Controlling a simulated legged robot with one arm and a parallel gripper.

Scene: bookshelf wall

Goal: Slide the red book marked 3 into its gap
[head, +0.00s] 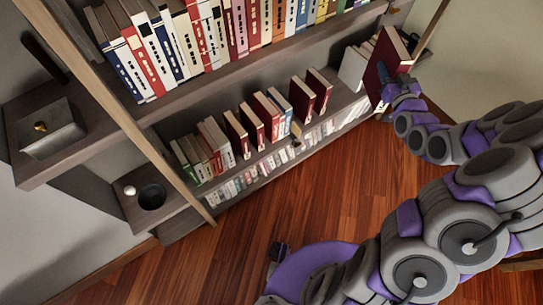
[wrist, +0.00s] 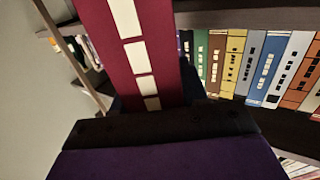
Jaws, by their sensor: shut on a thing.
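The red book (head: 394,48) is held upright at the right end of the shelf in the head view. Its dark red spine with white blocks fills the upper middle of the wrist view (wrist: 128,45). No number is readable on it. My gripper (head: 390,90) is shut on the book's lower part; its dark jaws also show in the wrist view (wrist: 155,122). Several other red books (head: 303,98) stand on the lower shelf with narrow spaces among them. Which space belongs to book 3 cannot be told.
An upper shelf (head: 275,50) carries a row of colourful books. White books (head: 352,68) stand on the lower shelf, just left of the held book. A wooden upright (head: 120,115) and side boxes are at left.

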